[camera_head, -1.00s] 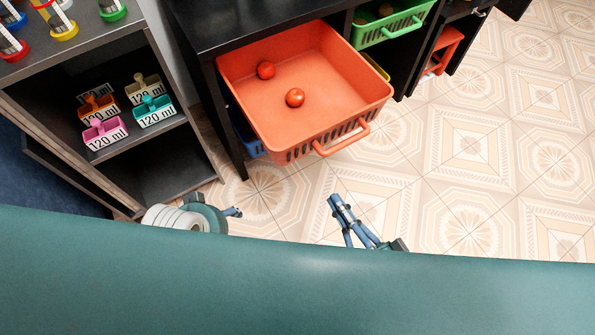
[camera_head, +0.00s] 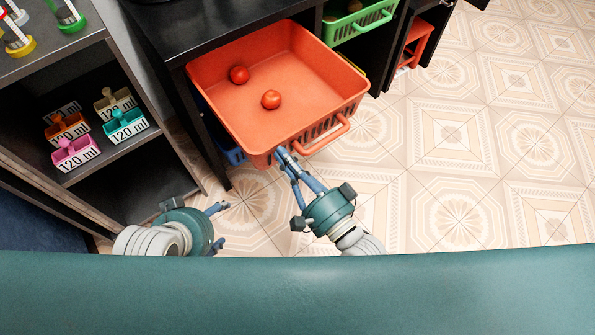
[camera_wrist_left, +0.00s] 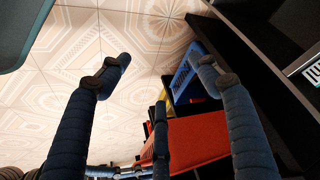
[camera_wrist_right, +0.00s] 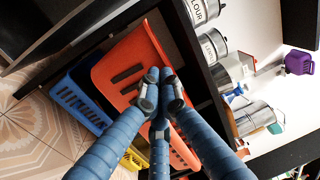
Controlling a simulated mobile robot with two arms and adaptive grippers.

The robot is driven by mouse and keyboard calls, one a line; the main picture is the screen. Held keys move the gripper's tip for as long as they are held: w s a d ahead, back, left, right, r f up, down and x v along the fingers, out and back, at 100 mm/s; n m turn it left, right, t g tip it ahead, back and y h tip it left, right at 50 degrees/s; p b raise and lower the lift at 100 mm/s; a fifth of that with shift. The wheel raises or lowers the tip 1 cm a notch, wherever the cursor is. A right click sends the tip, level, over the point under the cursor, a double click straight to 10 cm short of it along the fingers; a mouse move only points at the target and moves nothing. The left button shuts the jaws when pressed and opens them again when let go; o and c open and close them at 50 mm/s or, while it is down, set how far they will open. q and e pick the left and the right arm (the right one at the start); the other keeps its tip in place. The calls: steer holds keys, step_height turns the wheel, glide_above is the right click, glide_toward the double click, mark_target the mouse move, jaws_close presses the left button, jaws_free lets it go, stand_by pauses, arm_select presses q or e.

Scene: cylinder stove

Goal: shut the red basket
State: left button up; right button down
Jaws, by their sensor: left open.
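The red basket (camera_head: 245,100) is pulled out of the black cabinet, its handle (camera_head: 325,136) facing the floor side. Two red round fruits (camera_head: 239,75) (camera_head: 271,100) lie inside. My right gripper (camera_head: 284,155) has its fingertips together at the basket's front wall, left of the handle; I cannot tell if they touch. The right wrist view shows these fingertips (camera_wrist_right: 160,90) in front of the slotted red wall (camera_wrist_right: 125,62), with nothing between them. My left gripper (camera_head: 220,225) is low and left, apart from the basket. Its fingers (camera_wrist_left: 160,75) are spread and empty.
A green basket (camera_head: 358,22) sits behind to the right. A blue basket (camera_wrist_right: 78,98) is below the red one. An open shelf (camera_head: 95,165) with labelled 120 ml items stands at the left. Tiled floor (camera_head: 450,150) is free at the right.

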arm_select(q)
steer(key=shift+w+d+r, duration=0.15)
steer(key=shift+w, duration=0.25)
arm_select(e)
steer(key=shift+w+a, duration=0.25)
steer(key=shift+w, duration=0.05)
steer(key=shift+w, duration=0.1)
